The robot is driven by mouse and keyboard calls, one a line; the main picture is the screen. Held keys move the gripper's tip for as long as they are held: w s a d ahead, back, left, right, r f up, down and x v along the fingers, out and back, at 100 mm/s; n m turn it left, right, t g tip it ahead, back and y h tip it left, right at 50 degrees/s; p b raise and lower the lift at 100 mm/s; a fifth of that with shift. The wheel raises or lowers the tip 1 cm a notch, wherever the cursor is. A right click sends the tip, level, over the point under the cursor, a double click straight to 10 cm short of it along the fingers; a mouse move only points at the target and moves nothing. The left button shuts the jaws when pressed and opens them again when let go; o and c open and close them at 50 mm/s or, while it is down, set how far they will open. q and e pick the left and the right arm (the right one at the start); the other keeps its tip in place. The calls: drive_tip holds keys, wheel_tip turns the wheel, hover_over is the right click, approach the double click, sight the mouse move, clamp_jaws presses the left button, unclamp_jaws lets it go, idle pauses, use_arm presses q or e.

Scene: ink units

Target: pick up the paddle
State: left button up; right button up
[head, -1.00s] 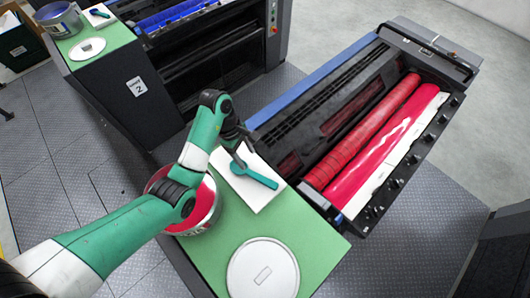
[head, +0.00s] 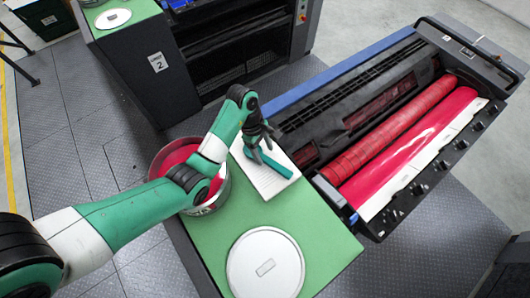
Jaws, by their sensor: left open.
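The paddle (head: 280,169) is a flat teal tool. It lies on a white pad (head: 262,186) on the green top beside the ink unit. My left gripper (head: 264,156) is open, with its dark fingers pointing down at the paddle's far-left part. The fingers overlap the paddle in the view and hide some of it. I cannot tell whether they touch it or straddle it. My right gripper is not in view.
An ink bucket (head: 222,190) with red ink stands left of the pad, partly behind my left arm. A round white lid (head: 265,262) lies on the green top (head: 320,237). Red rollers (head: 397,132) are to the right. Another unit (head: 140,75) stands behind.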

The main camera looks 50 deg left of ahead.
sight(267, 159)
use_arm(q)
drive_tip(key=x, duration=0.3)
drive_tip(key=shift+d+f, duration=0.1)
drive_tip(key=shift+f, duration=0.1)
clamp_jaws()
